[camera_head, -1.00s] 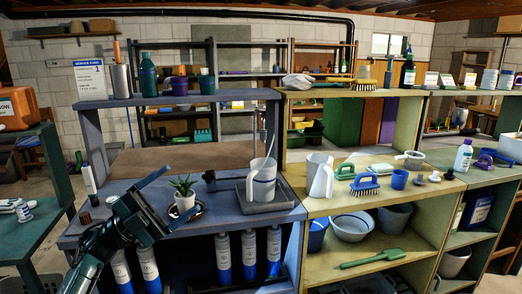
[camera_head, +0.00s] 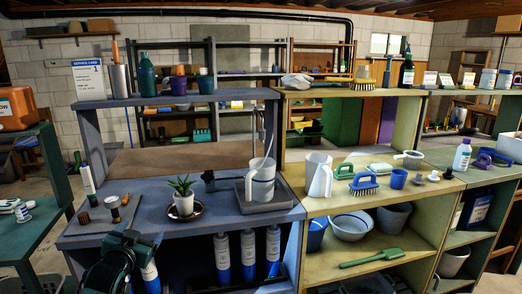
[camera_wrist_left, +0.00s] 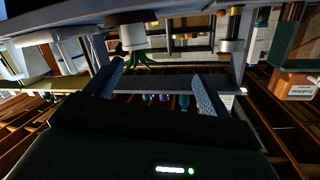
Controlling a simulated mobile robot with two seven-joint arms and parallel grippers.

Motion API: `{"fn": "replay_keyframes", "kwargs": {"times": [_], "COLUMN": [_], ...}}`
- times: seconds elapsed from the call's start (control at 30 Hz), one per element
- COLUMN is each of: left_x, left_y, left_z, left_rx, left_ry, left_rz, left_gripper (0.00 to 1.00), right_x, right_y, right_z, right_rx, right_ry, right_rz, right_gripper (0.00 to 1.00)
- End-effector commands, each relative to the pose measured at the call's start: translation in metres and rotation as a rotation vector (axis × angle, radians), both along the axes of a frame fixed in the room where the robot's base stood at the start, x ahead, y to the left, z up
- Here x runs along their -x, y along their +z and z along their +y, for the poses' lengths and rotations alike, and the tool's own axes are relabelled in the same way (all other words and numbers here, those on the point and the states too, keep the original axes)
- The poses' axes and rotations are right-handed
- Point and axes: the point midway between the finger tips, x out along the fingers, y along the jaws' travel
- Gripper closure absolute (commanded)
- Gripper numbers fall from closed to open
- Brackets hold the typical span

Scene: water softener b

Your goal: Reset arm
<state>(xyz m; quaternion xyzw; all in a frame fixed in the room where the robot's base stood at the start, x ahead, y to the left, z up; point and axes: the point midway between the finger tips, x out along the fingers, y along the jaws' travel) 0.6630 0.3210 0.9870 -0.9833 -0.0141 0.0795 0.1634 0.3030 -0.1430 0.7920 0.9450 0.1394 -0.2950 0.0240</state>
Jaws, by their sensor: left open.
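My left gripper (camera_head: 118,258) is low at the left front of the blue-grey bench (camera_head: 235,212), its dark arm seen from above and partly cut off by the bottom edge. In the left wrist view its two fingers (camera_wrist_left: 162,88) stand wide apart with nothing between them. The wrist picture is upside down, and the potted plant (camera_wrist_left: 140,58) appears beyond the fingers, apart from them. In the head view the potted plant (camera_head: 183,198) stands on a dark saucer behind and right of the gripper. My right gripper is in neither view.
A white jug (camera_head: 262,180) stands in a grey tray (camera_head: 283,201). Small tools (camera_head: 126,200) and dark cylinders lie at the bench's left end. White-and-blue bottles (camera_head: 248,254) stand below the bench top. A green table (camera_head: 35,236) is at the far left.

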Motion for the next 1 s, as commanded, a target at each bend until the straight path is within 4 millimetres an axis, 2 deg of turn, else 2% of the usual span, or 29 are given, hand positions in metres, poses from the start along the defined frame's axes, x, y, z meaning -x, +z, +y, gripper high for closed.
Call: {"fn": "replay_keyframes", "kwargs": {"times": [0.03, 0.17, 0.27, 0.37, 0.4, 0.5, 0.6, 0.7, 0.8, 1.0], "left_x": [0.015, 0.06, 0.109, 0.17, 0.195, 0.256, 0.304, 0.337, 0.354, 0.359], "left_y": [-0.022, -0.074, -0.116, -0.153, -0.165, -0.184, -0.192, -0.194, -0.194, -0.194], "left_z": [-0.012, -0.044, -0.073, -0.104, -0.116, -0.141, -0.159, -0.17, -0.176, -0.177], "left_rx": [0.007, 0.031, 0.063, 0.109, 0.131, 0.187, 0.236, 0.272, 0.292, 0.297], "left_ry": [-0.019, -0.069, -0.112, -0.153, -0.167, -0.193, -0.206, -0.21, -0.212, -0.213], "left_rz": [0.029, 0.105, 0.174, 0.253, 0.285, 0.357, 0.416, 0.455, 0.476, 0.481], "left_gripper": [0.19, 0.19, 0.19, 0.19, 0.19, 0.19, 0.19, 0.19, 0.19, 0.19], "right_x": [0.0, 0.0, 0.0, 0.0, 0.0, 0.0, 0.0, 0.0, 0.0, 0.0], "right_y": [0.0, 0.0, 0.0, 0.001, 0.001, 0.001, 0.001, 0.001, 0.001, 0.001], "right_z": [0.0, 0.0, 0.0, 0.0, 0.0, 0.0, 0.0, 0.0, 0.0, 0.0], "right_rx": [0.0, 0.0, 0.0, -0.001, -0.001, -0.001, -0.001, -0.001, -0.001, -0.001], "right_ry": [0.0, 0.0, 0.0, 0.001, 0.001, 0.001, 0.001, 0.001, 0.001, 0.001], "right_rz": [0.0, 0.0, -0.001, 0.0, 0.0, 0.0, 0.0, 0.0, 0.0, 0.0], "right_gripper": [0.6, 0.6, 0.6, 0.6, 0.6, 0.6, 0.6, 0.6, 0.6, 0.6]}}
